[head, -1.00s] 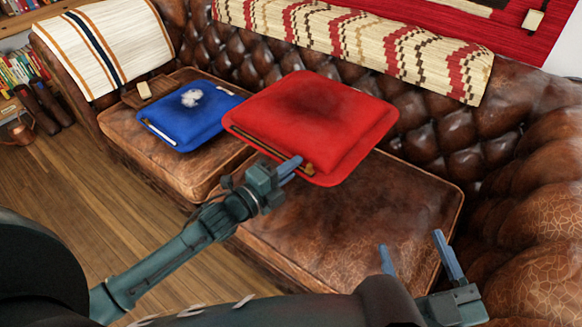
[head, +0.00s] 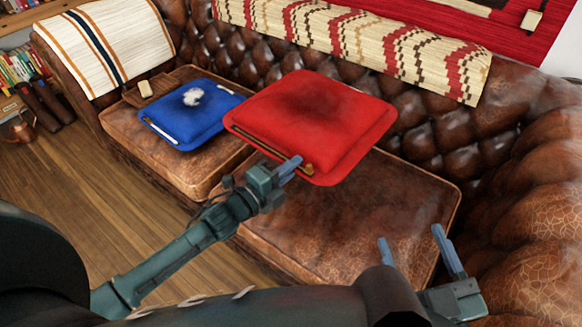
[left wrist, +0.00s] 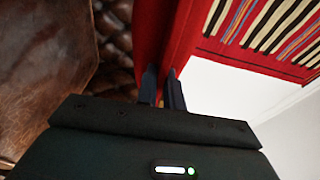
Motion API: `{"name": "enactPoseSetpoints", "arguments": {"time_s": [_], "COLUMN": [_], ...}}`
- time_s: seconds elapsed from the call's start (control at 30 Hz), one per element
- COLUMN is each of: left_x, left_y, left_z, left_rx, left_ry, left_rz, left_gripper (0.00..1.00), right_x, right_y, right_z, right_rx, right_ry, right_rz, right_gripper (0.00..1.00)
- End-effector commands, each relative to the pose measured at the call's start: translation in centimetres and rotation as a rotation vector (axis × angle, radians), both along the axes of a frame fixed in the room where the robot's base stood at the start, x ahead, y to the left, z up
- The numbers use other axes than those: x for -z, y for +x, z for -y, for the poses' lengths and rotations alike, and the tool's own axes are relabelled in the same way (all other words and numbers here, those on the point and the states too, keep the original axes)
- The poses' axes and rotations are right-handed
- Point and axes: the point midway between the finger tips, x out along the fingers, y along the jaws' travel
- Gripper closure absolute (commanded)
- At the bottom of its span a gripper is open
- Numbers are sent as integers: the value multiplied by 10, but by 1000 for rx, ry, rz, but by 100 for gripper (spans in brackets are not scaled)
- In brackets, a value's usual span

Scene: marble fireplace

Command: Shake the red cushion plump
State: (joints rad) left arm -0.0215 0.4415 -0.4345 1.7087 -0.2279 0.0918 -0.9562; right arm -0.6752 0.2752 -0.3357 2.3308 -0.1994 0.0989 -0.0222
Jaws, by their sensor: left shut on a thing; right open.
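The red cushion (head: 315,115) has a dark patch on top and a zip along its near left edge. My left gripper (head: 292,166) is shut on the near edge of the red cushion, which appears held above the sofa seat. In the left wrist view the fingers (left wrist: 162,88) close on the cushion's red cloth (left wrist: 150,35). My right gripper (head: 416,247) is open and empty over the right front part of the seat, apart from the cushion.
A blue cushion (head: 192,113) with a white tuft lies on the left sofa seat (head: 165,168). A bare brown leather seat (head: 350,230) is below and in front of the red cushion. A striped throw (head: 105,45) covers the left arm; a patterned one (head: 360,42) lies along the backrest.

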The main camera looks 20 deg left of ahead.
Motion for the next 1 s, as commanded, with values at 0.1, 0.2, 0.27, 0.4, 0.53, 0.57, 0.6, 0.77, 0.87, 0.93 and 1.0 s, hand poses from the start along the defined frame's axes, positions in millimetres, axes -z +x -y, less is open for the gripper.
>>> {"name": "enactPoseSetpoints", "arguments": {"time_s": [0.1, 0.2, 0.27, 0.4, 0.53, 0.57, 0.6, 0.77, 0.87, 0.93, 1.0], "left_x": [-7, 10, 24, 57, 64, 62, 57, 28, 6, -6, -12], "left_y": [0, 0, 0, 0, 0, 0, 1, 1, 1, 0, 0], "left_z": [0, 0, 1, 0, 0, 0, 0, 0, 0, 0, 0], "left_rx": [1, 1, 1, 0, 2, 2, 2, 2, 2, 2, 1], "left_ry": [-1, 0, -1, -2, -1, -1, -1, -1, 0, -1, 0], "left_rz": [5, 4, 5, 4, 8, 8, 8, 8, 8, 8, 7], "left_gripper": [100, 100, 100, 100, 100, 100, 100, 100, 100, 100, 100], "right_x": [-5, 9, 20, 46, 51, 48, 43, 15, -5, -17, -23], "right_y": [0, 0, 0, 0, 0, 0, 0, 0, 0, 0, 0], "right_z": [0, 0, 0, 0, 0, 0, 0, 0, 0, 0, 0], "right_rx": [0, 0, 0, 0, 0, 0, 0, 0, 0, 0, 0], "right_ry": [0, 0, 0, 0, 0, 0, 0, 0, 0, 0, 0], "right_rz": [-1, -1, -1, 0, 0, 0, 0, 0, 0, 0, 0], "right_gripper": [35, 35, 35, 35, 35, 35, 35, 35, 35, 35, 35]}}
